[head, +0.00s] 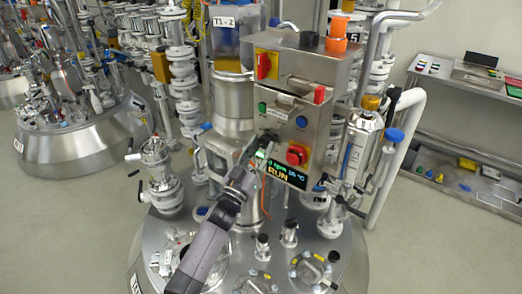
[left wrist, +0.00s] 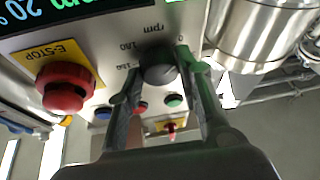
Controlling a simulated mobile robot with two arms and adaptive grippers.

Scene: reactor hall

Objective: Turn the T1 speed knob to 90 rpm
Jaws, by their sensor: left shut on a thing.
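The dark T1 speed knob (left wrist: 158,64) is on the steel control box (head: 322,88), with "rpm" and scale numbers printed around it. My left gripper (left wrist: 158,82) has one finger on each side of the knob and is shut on it. In the head view, my left gripper (head: 262,152) reaches the lower left of the box face and mostly hides the knob. The display (head: 287,174) shows "RUN" in yellow below a green line with rpm and a temperature; the rpm figure is too small to read surely. My right gripper is in neither view.
A red E-STOP button (left wrist: 66,87) sits beside the knob. Blue (left wrist: 103,112) and green (left wrist: 174,100) buttons are close to the fingers. Steel pipes and valves crowd the reactor lid (head: 345,262).

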